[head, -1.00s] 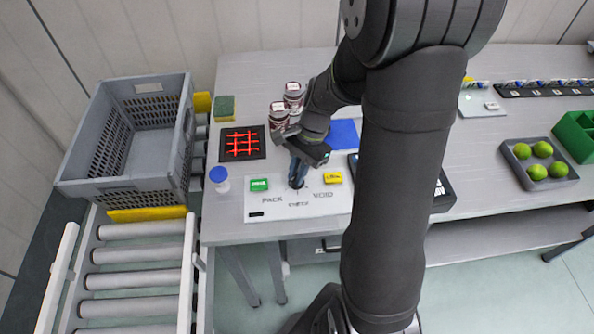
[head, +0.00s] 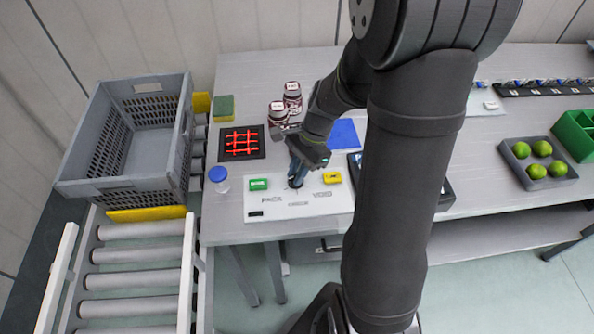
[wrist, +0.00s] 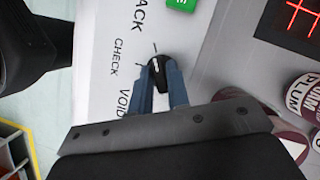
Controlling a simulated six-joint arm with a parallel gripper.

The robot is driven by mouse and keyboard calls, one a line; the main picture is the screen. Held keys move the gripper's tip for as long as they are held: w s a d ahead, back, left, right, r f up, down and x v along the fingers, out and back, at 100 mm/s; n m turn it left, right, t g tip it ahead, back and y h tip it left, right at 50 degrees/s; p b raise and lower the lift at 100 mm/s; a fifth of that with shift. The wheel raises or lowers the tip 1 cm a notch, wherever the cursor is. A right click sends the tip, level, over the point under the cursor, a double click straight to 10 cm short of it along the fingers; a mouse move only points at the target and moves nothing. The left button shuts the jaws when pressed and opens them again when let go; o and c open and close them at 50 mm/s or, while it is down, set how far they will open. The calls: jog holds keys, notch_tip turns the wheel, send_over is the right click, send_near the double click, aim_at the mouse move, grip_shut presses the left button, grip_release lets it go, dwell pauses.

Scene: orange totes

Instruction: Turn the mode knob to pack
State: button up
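The white panel (head: 270,208) on the table carries the labels PACK at left, CHECK at the front and VOID at right. My gripper (head: 296,182) points down at the panel. In the wrist view its two blue fingers (wrist: 160,78) sit on either side of the knob and appear to grip it. The white line lies roughly along the fingers; I cannot tell surely which label it points to.
A green block (head: 258,184) and a yellow block (head: 332,177) sit on the panel beside my gripper. A blue-capped bottle (head: 219,178) stands left of it. Behind are a red grid on a black plate (head: 256,153), two jars (head: 292,98) and a blue sheet (head: 344,133).

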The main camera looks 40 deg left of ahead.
jog(key=o, duration=0.3)
jog(key=shift+r, duration=0.1)
jog(key=v, duration=1.7)
jog(key=shift+w, duration=0.15)
jog(key=shift+d, duration=0.1)
jog(key=x, duration=1.7)
jog(key=shift+s, duration=0.2)
